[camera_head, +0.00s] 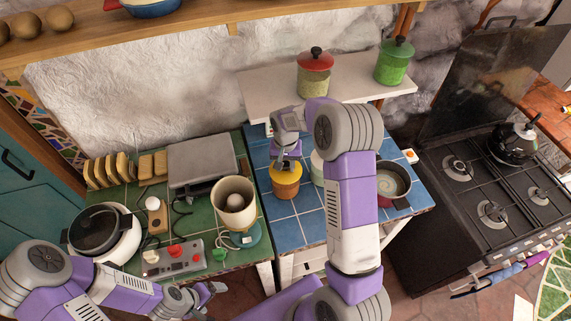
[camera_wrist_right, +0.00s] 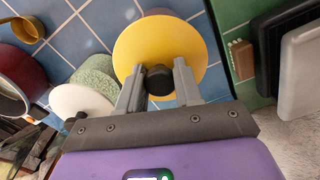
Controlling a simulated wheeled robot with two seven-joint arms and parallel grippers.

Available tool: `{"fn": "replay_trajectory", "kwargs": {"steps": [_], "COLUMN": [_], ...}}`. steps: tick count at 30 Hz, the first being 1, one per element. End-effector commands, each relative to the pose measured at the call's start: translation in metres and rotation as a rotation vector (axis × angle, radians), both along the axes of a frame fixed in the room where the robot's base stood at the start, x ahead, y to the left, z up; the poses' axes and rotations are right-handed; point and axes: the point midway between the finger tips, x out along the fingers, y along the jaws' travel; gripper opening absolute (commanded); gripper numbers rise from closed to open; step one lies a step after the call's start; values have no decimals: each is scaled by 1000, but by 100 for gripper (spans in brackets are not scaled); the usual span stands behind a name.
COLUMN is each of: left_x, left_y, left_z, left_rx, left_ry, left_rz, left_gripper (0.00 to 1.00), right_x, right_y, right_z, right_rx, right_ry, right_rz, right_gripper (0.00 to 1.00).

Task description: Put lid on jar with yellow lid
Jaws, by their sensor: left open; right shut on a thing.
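The yellow lid (camera_head: 284,172) is at the mouth of the orange-yellow jar (camera_head: 287,188) on the blue tiled counter. I cannot tell whether a small gap is left between them. My right gripper (camera_head: 287,160) is above the lid. In the right wrist view, my right gripper (camera_wrist_right: 157,90) is shut on the black knob (camera_wrist_right: 159,78) of the yellow lid (camera_wrist_right: 150,42), which hides the jar below. My left gripper (camera_head: 212,290) is open and empty, low at the front of the green counter.
A pale jar (camera_head: 317,168) stands right of the yellow one, partly behind my right arm; a white lid (camera_wrist_right: 78,101) shows there. A pot (camera_head: 400,181) is further right. Red-lidded (camera_head: 314,80) and green-lidded (camera_head: 394,66) jars stand on the shelf.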

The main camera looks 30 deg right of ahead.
Motion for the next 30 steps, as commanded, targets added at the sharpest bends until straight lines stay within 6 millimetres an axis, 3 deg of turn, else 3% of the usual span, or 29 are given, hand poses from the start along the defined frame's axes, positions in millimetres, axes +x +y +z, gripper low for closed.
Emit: {"fn": "replay_trajectory", "kwargs": {"steps": [9,10,15,22,27,30], "left_x": [0,0,0,0,0,0], "left_y": [0,0,0,0,0,0], "left_z": [-1,-1,-1,-1,-1,-1], "left_rx": [0,0,0,0,0,0], "left_ry": [0,0,0,0,0,0], "left_rz": [0,0,0,0,0,0], "left_gripper": [90,90,90,90,90,90], "right_x": [0,0,0,0,0,0], "right_y": [0,0,0,0,0,0], "right_z": [0,0,0,-1,-1,-1], "right_rx": [-1,-1,0,0,0,0], "right_ry": [-1,-1,0,0,0,0], "right_rz": [0,0,0,0,0,0], "right_gripper": [2,36,62,66,90,90]}}
